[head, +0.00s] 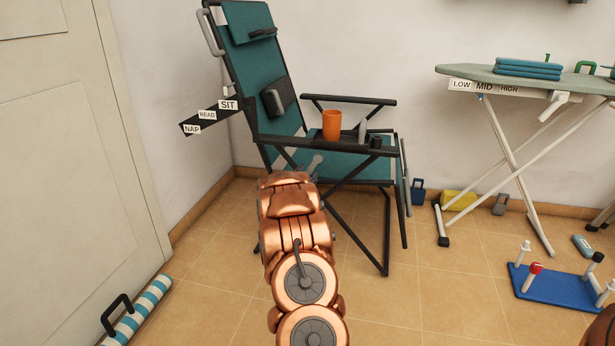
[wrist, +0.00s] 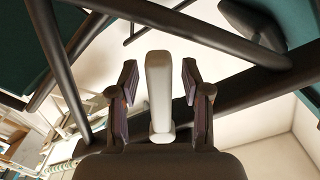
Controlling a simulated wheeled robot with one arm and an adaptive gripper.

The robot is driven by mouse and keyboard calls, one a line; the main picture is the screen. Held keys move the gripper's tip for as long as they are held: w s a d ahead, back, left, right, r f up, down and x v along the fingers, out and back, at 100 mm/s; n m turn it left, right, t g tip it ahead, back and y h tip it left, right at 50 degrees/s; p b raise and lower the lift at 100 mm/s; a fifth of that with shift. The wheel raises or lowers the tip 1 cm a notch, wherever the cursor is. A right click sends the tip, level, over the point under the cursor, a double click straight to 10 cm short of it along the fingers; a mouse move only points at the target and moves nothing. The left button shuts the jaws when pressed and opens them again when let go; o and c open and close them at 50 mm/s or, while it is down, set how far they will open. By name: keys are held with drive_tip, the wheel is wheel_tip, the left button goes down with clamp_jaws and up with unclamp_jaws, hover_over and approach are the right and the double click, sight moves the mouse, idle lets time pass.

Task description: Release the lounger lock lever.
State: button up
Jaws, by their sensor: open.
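The lounger (head: 262,60) has teal fabric and a black tubular frame; it stands against the back wall. A pale grey lever (head: 315,163) shows under its near armrest, just past the end of my arm. In the wrist view the lever (wrist: 160,75) stands between the two fingers of my gripper (wrist: 159,84). The gripper is open, with a gap visible on both sides of the lever. Black frame tubes cross close behind the fingertips. In the head view my arm hides most of the gripper and the lower lever.
An orange cup (head: 332,125) stands at the near armrest. A black SIT, READ, NAP scale (head: 207,116) sticks out left of the backrest. An ironing board (head: 520,80) stands right, a blue pegged base (head: 555,289) below it. A striped roll (head: 140,312) lies left. Tiles between are clear.

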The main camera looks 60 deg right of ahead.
drive_tip(key=shift+d, duration=0.1)
clamp_jaws()
idle(0.5)
